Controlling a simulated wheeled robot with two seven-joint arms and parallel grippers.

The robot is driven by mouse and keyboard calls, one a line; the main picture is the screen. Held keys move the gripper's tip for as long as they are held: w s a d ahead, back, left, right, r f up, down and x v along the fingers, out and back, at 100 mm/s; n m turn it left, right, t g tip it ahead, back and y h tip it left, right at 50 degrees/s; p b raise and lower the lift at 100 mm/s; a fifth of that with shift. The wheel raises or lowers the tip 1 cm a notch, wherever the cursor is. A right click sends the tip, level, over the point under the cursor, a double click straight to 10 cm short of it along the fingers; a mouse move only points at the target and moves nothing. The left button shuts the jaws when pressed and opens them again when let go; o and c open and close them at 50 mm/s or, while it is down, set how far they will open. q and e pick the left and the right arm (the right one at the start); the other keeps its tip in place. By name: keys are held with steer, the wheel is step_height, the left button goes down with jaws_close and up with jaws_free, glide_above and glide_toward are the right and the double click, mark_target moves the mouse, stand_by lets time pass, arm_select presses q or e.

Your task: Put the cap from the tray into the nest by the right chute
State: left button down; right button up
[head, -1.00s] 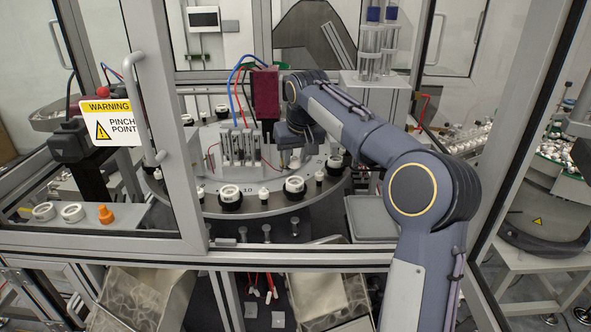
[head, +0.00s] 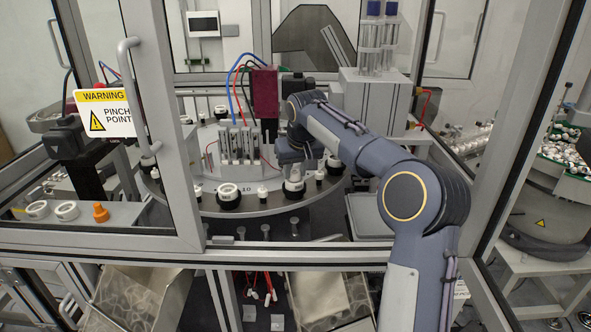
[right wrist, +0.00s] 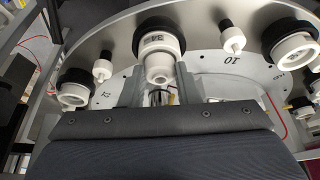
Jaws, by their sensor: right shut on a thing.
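My right gripper (head: 294,163) is low over the front of the round dial plate, at a black nest (head: 293,192). In the right wrist view its two fingers (right wrist: 158,88) are shut on a white cap (right wrist: 159,70). The cap lines up with the black nest (right wrist: 153,24) and a white printed ring there; I cannot tell whether it is fully seated. The right chute (head: 322,297) opens below this nest. A grey tray (head: 370,228) right of the dial looks empty in its visible part. My left gripper is not in view.
Other nests with white parts stand around the dial, one close on the left (head: 229,196). Small white-and-black pegs (head: 262,194) stand between them. Frame posts and the door with a warning sign (head: 104,112) border the opening. White rings (head: 66,211) lie on the left ledge.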

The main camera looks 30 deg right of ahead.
steer(key=shift+f, duration=0.4)
steer(key=o, duration=0.7)
steer(key=shift+r, duration=0.45)
steer(key=v, duration=1.2)
steer(key=shift+r, duration=0.15)
